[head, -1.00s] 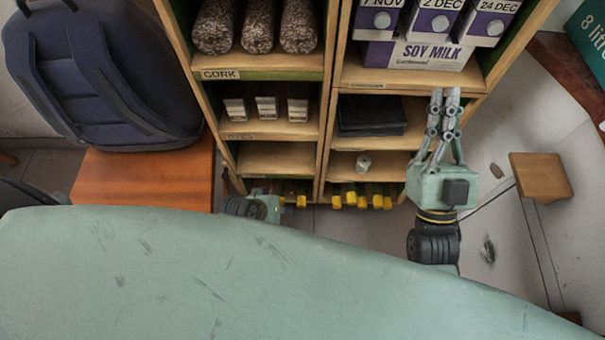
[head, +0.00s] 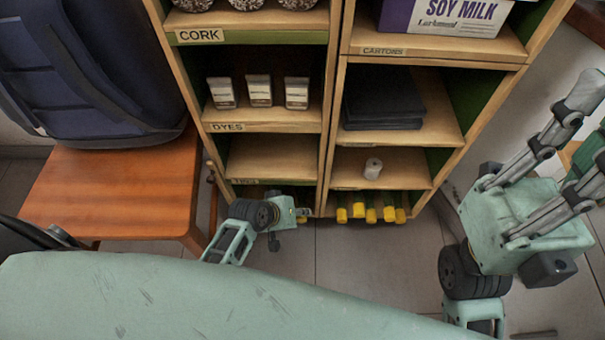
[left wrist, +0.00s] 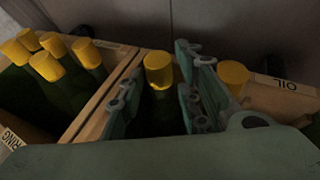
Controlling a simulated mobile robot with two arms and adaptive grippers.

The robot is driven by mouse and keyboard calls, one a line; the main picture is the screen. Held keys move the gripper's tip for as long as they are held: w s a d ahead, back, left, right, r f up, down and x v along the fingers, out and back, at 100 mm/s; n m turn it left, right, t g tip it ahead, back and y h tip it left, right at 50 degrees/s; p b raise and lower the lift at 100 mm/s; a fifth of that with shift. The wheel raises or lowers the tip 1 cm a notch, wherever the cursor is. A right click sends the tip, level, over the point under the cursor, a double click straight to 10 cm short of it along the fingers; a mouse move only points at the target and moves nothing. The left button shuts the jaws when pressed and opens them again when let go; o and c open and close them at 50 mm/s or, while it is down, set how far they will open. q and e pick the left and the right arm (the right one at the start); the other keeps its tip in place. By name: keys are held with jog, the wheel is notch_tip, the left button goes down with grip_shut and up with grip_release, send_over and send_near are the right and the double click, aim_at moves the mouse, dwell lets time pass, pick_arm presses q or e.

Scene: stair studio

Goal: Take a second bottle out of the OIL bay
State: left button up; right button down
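My left gripper (left wrist: 160,90) has its fingers on both sides of a yellow-capped, dark green bottle (left wrist: 158,70) in the left wrist view. The fingers are close to this bottle, but I cannot tell whether they press on it. A second yellow-capped bottle (left wrist: 233,76) stands just right of the fingers, near the OIL label (left wrist: 285,84). In the head view the left arm reaches to the bottom of the left shelf column, and my left gripper (head: 303,213) is mostly hidden there. My right gripper (head: 590,145) is open and empty, partly cut off at the right edge.
Several yellow-capped bottles (head: 371,214) stand in the neighbouring bay, across a wooden divider (left wrist: 100,108). The shelf unit (head: 322,120) holds dye boxes, dark folded items and a small white roll (head: 373,168). A wooden bench (head: 125,190) stands left. Floor (head: 370,260) is clear in front.

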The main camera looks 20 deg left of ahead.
pick_arm(q)
jog(key=shift+w+d+f, duration=0.2)
jog(key=shift+w+f, duration=0.2)
jog(key=shift+f, duration=0.2)
grip_shut()
